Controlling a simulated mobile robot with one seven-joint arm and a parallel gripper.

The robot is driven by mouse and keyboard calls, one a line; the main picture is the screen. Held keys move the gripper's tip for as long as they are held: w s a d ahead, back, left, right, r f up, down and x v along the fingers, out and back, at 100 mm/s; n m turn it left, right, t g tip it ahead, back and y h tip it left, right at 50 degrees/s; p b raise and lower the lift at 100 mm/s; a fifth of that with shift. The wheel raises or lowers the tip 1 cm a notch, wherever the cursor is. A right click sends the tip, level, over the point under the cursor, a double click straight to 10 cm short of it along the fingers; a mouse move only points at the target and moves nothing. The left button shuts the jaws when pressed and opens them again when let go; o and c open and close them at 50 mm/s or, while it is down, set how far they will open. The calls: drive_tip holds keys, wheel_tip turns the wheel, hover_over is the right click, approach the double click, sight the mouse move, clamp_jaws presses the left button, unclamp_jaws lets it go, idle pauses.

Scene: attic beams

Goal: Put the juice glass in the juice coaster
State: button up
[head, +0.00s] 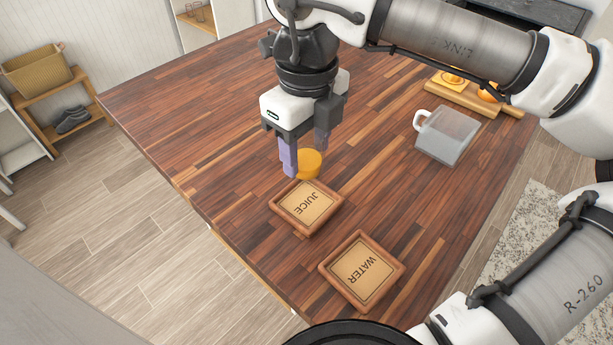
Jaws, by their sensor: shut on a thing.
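The juice glass (309,163), showing orange, is between the fingers of my gripper (303,154). My gripper points down and is shut on it; the fingers hide part of the glass. The glass is just behind the juice coaster (274,203), a square wooden tray with a tan inset lettered JUICE. I cannot tell whether the glass touches the table. The juice coaster is empty.
A matching empty coaster lettered WATER (328,268) lies nearer, to the right. A clear pitcher with a white handle (447,136) and a wooden board (462,99) with orange fruit stand at the right. The table's (190,110) left side is clear.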

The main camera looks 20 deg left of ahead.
drive_tip(key=shift+f+p, duration=0.3)
drive_tip(key=shift+f, duration=3.55)
drive_tip(key=shift+f, duration=0.15)
drive_tip(key=o, duration=1.1)
wheel_tip(320, 180, up, 12)
drive_tip(key=shift+r+b, duration=0.2)
drive_tip(key=shift+b, duration=0.7)
